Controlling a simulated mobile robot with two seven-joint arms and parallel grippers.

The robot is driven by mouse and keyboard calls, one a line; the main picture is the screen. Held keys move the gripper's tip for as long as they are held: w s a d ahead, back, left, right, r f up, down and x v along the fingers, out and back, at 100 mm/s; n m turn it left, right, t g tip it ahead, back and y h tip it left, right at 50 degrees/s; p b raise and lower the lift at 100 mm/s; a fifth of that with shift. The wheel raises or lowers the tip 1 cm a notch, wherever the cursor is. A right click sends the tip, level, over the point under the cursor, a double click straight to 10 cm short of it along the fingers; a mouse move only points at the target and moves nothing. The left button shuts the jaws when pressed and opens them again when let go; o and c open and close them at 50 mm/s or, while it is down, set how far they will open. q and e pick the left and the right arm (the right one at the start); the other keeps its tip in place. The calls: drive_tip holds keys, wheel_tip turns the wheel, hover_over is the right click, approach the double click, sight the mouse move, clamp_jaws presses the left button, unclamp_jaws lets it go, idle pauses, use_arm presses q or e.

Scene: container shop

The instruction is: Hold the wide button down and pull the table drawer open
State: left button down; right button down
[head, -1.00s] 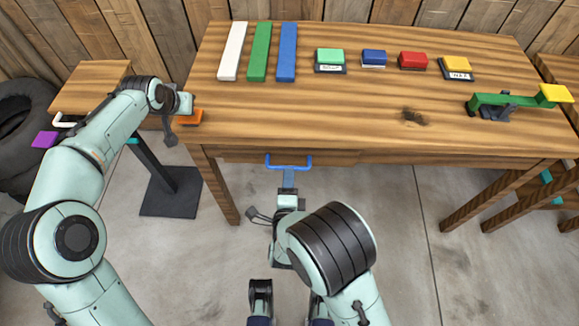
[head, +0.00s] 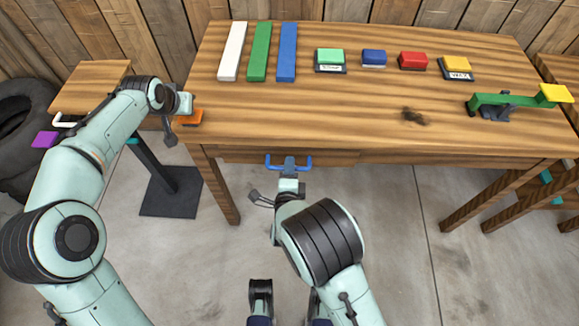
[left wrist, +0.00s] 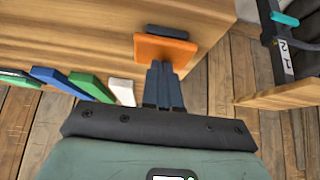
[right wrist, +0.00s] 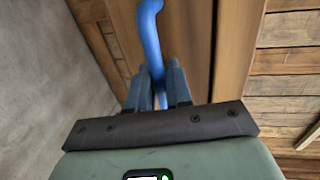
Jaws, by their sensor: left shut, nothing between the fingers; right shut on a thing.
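The wide orange button (head: 194,117) is at the left end of the wooden table (head: 300,115). My left gripper (left wrist: 165,70) is shut and empty, its fingertips against the orange button as far as I can see. The drawer (head: 335,157) sits under the table's front edge, and its front looks flush with the frame. Its blue handle (head: 304,163) shows also in the right wrist view (right wrist: 151,40). My right gripper (head: 289,170) is shut on the handle bar near its middle; its fingers lie on both sides of the bar in the right wrist view.
White, green and blue slats (head: 258,52) lie at the back left of the tabletop. Several coloured buttons (head: 330,58) stand in a row, with a green lever (head: 505,99) at the right. A small side table (head: 90,85) stands left. The floor before the drawer is open.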

use_arm(q)
drive_tip(key=shift+f, duration=0.1)
use_arm(e)
drive_tip(key=v, duration=0.2)
drive_tip(key=f+v, duration=0.1)
drive_tip(key=v, duration=0.2)
drive_tip(key=c, duration=1.2)
unclamp_jaws()
drive_tip(key=shift+s, duration=0.15)
drive_tip(key=v, duration=1.2)
